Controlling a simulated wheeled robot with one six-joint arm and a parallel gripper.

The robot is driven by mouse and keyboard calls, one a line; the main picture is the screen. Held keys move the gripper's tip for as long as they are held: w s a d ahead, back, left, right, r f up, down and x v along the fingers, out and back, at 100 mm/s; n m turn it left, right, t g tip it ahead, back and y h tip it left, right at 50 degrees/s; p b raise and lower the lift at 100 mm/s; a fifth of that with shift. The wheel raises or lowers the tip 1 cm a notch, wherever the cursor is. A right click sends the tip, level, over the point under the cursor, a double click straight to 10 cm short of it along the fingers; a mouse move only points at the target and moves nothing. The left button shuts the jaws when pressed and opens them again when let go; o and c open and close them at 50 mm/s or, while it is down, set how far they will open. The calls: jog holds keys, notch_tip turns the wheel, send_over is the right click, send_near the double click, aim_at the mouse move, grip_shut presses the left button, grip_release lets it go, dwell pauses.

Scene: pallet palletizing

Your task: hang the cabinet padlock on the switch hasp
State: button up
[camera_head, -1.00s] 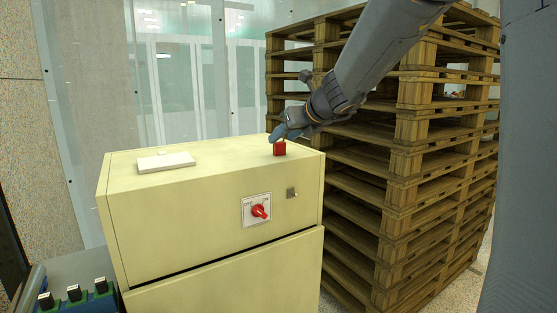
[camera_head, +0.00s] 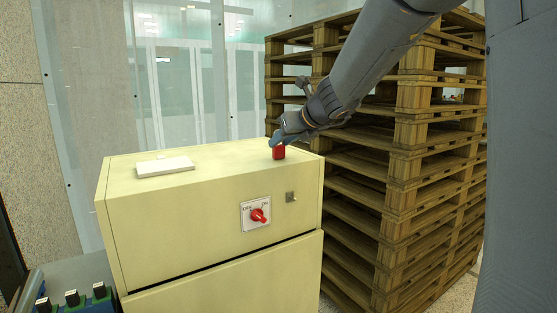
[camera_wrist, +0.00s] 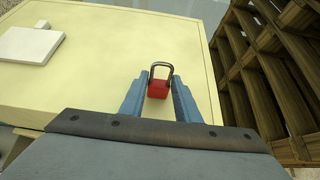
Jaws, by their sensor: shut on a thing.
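The red padlock (camera_head: 279,153) is at the top right of the cream cabinet (camera_head: 150,225). In the wrist view the padlock (camera_wrist: 158,90) has a grey shackle that points away from my wrist, and its red body lies between the blue fingers. My gripper (camera_head: 277,140) is shut on the padlock; in the wrist view the gripper (camera_wrist: 159,82) has one finger on each side of it. Whether the padlock touches the cabinet top is hard to tell. The switch (camera_head: 258,216) has a red knob on a white OFF/ON plate on the cabinet front. A small metal plate (camera_head: 291,197), possibly the hasp, sits to its upper right.
A white flat box (camera_head: 165,166) lies on the cabinet top at left. A tall stack of wooden pallets (camera_head: 400,165) stands close to the cabinet's right side. Several black-capped green parts (camera_head: 72,298) stand at lower left. The middle of the cabinet top is clear.

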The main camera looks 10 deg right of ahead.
jog(key=shift+r+p, duration=1.05)
jog(key=shift+r, duration=0.1)
